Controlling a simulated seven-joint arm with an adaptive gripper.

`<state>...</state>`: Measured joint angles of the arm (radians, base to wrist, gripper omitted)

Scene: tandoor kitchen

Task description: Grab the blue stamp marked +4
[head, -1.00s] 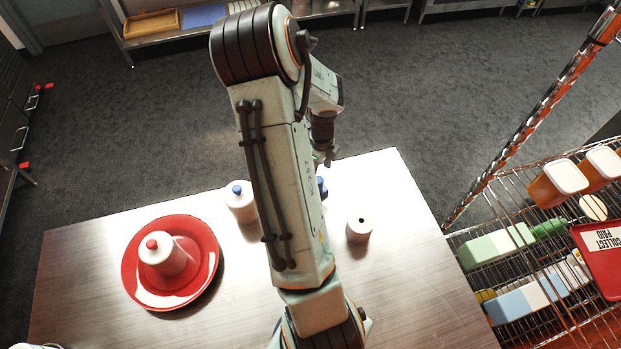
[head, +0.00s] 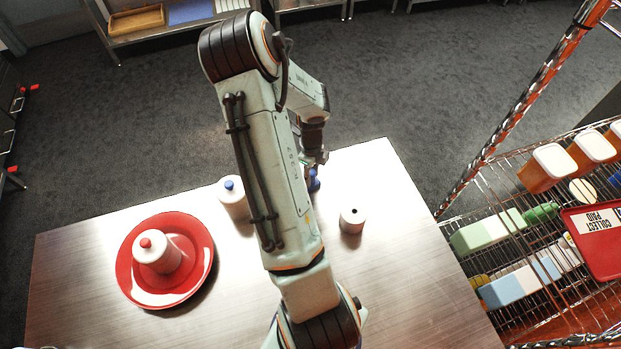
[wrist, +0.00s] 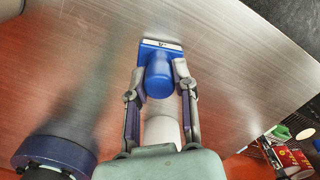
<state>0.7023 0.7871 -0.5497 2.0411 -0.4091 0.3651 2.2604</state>
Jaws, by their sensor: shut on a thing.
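The blue stamp (wrist: 158,76) has a rounded blue handle and a rectangular base with a white label strip. The dark mark on the strip is too small to read surely. My gripper (wrist: 160,72) has one finger on each side of the handle and is shut on it. In the head view, the stamp (head: 314,183) shows as a small blue patch just right of my forearm, near the table's far edge. My gripper (head: 316,166) is over it there, with my arm hiding part of it. I cannot tell whether the stamp still touches the table.
A red plate (head: 125,270) bears a red-knobbed white container (head: 157,255). A wire rack (head: 480,250) stands right of the table (head: 410,290).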

